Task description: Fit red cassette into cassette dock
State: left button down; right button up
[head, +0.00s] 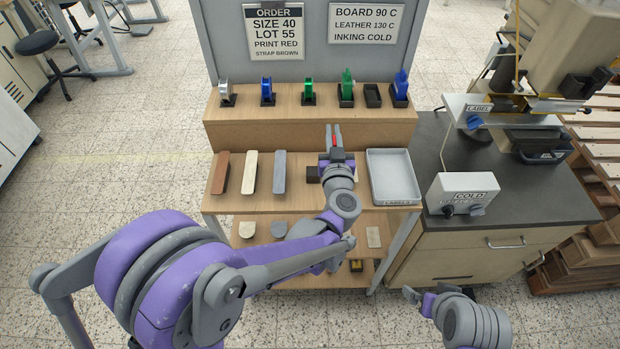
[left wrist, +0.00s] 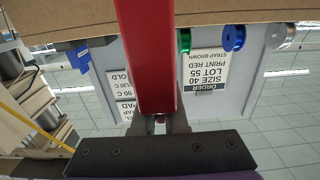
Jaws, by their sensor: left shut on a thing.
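My left gripper (head: 333,150) is shut on the red cassette (head: 334,136), above the front part of the wooden bench. In the left wrist view the red cassette (left wrist: 148,55) is a long red bar reaching away from between the fingers (left wrist: 159,124). It is clear of the bench shelf in the head view, as far as I can tell. No part is clearly marked as the cassette dock; a stamping machine (head: 575,45) with a white labelled plate (head: 490,106) stands at the right. My right gripper (head: 416,297) is low at the bottom right, its jaws too small to judge.
The raised shelf (head: 270,108) carries blue, green and silver reels in black holders, with one empty holder (head: 372,95). Coloured strips (head: 250,172) and a grey tray (head: 393,172) lie on the lower bench. A white control box (head: 463,191) stands on the dark counter (head: 545,198).

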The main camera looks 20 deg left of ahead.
pick_arm(q)
jog(key=shift+d+f, duration=0.15)
jog(key=shift+f, duration=4.85)
jog(key=shift+f+b, duration=0.15)
jog(key=shift+b, duration=0.2)
jog(key=c, duration=0.9)
grip_release()
jog(key=shift+c, duration=0.2)
